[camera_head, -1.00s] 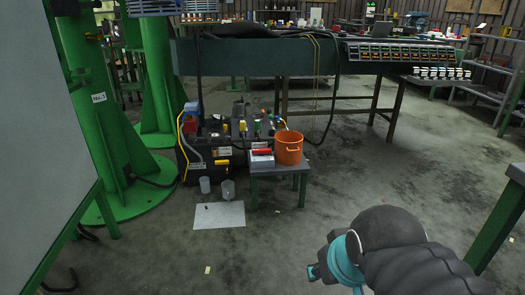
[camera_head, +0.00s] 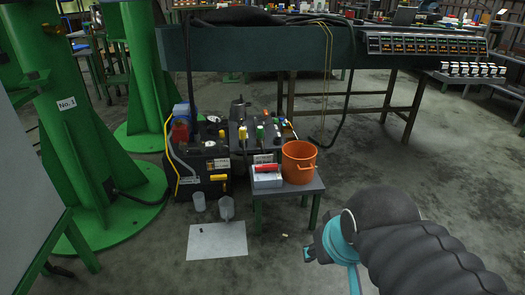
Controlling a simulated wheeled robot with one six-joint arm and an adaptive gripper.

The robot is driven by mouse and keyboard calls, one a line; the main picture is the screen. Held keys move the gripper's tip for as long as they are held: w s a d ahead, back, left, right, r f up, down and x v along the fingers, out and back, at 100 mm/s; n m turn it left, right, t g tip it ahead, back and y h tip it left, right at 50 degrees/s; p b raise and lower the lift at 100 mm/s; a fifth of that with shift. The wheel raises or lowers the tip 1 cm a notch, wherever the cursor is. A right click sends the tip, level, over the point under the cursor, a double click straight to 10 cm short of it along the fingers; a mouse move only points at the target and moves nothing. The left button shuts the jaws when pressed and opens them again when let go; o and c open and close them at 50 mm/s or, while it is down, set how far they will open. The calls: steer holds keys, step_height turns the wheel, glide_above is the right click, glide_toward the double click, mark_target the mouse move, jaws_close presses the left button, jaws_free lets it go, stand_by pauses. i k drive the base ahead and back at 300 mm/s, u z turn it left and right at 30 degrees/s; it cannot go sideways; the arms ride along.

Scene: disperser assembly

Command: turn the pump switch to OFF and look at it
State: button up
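A dark pump-like machine (camera_head: 206,157) with hoses, yellow parts and a red part on top stands on the floor left of centre. A second dark unit (camera_head: 238,133) with coloured knobs or valves stands right beside it. I cannot tell which small part is the pump switch, or its position; the labels are too small to read. My gripper (camera_head: 310,252), teal and dark, is at the lower right, in front of and well apart from the machines. Its fingers are mostly hidden behind my arm, so I cannot see whether it is open.
A small green-legged table (camera_head: 300,188) holds an orange bucket (camera_head: 299,163) and a white box with a red top (camera_head: 267,175). Two grey cups and a white sheet (camera_head: 217,241) are on the floor. Green columns (camera_head: 75,110) stand left. A long bench (camera_head: 260,55) is behind.

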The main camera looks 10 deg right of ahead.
mark_target(265, 168)
steer(key=i, duration=1.65)
steer(key=z, duration=1.4)
steer(key=k, duration=1)
steer(key=u, duration=1.3)
steer(key=i, duration=0.5)
